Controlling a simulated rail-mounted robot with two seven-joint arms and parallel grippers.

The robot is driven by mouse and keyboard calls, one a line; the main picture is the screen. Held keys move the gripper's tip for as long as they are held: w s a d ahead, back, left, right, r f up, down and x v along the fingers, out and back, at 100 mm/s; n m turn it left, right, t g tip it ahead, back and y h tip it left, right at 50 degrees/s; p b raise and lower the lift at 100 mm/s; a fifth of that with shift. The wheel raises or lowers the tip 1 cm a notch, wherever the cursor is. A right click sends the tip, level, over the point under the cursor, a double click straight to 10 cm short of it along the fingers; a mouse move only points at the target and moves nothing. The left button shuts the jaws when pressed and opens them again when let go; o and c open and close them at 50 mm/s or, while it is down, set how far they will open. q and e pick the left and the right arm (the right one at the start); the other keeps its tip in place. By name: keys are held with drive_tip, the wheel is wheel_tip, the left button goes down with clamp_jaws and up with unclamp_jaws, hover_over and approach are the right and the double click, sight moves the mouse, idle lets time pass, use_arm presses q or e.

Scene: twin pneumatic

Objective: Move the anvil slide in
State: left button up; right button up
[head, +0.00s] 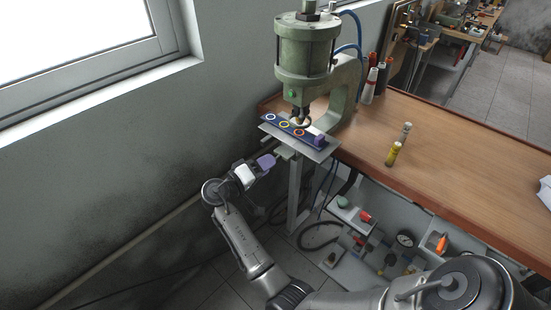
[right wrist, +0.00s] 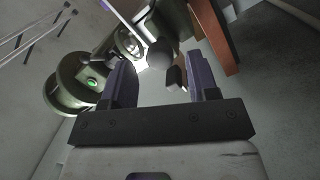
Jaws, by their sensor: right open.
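A dark blue strip with coloured rings (head: 273,120), likely the anvil slide, lies on a thin grey plate (head: 325,153) under the green press (head: 307,62). A purple block (head: 319,140) sits at its right end. My right gripper (head: 268,161) is below and left of the plate, apart from it in the head view. In the right wrist view its two purple fingers (right wrist: 160,62) stand wide open. A dark rounded knob (right wrist: 160,53) and a small dark block (right wrist: 175,79) show between them, not gripped; I cannot tell what they belong to. My left gripper is not in view.
The press stands at the left corner of the wooden bench (head: 460,175). A yellow cylinder (head: 393,153), a grey one (head: 406,131) and several spools (head: 370,85) stand on the bench. A pneumatic panel with a gauge (head: 405,239) is below. The grey wall (head: 100,150) is at left.

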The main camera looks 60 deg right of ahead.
drive_tip(key=v, duration=0.8)
drive_tip(key=shift+a, duration=0.2)
drive_tip(key=shift+w+r, duration=0.1)
